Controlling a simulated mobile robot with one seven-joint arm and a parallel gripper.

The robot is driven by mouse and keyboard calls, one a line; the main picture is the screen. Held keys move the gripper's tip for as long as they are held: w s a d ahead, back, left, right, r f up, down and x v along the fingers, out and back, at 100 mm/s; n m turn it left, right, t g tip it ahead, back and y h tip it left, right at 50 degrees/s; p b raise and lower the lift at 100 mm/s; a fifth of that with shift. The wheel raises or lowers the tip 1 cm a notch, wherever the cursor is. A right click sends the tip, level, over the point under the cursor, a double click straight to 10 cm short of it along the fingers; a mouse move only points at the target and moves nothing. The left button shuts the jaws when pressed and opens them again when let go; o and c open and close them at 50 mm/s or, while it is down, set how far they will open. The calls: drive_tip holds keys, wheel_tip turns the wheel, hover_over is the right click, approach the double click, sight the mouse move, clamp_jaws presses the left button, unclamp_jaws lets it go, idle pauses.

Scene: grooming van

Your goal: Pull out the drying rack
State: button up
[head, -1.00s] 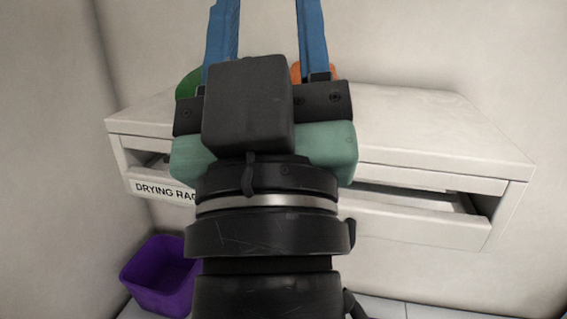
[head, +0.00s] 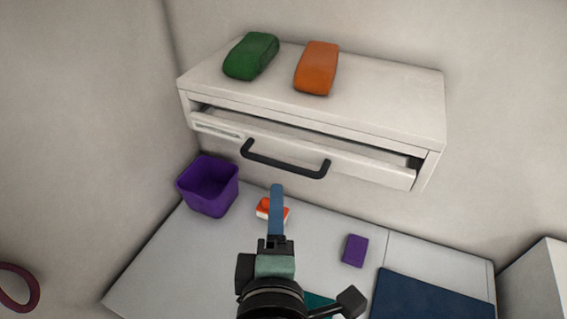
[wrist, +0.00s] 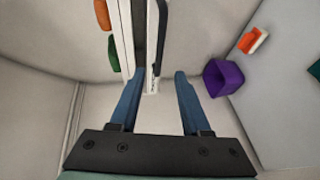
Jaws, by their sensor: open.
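The drying rack is a white drawer (head: 300,146) in a wall-mounted white cabinet (head: 390,100). It stands slightly out, with a dark gap above its front. A black bar handle (head: 285,168) runs across the front. My gripper (head: 277,188) has blue fingers and appears just below the handle in the head view, apart from it. In the wrist view the fingers of my gripper (wrist: 156,73) are spread with nothing between them. The handle (wrist: 160,30) and drawer front (wrist: 151,60) lie beyond the fingertips there. The label on the front is small and unreadable in the head view.
A green item (head: 251,56) and an orange item (head: 316,68) lie on top of the cabinet. Below, a purple bin (head: 209,190), an orange-and-white object (head: 266,209), a purple block (head: 355,251) and a dark blue mat (head: 430,300) are on the pale counter (head: 320,235).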

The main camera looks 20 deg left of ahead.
sight(277, 166)
drive_tip(key=b+x, duration=0.5)
drive_tip(key=x, duration=0.5)
drive_tip(key=shift+w+a+r+b, duration=0.1)
drive_tip(key=shift+w+b, duration=0.2)
drive_tip(key=shift+w, duration=0.05)
drive_tip(key=shift+x, duration=0.75)
clamp_jaws()
idle(0.8)
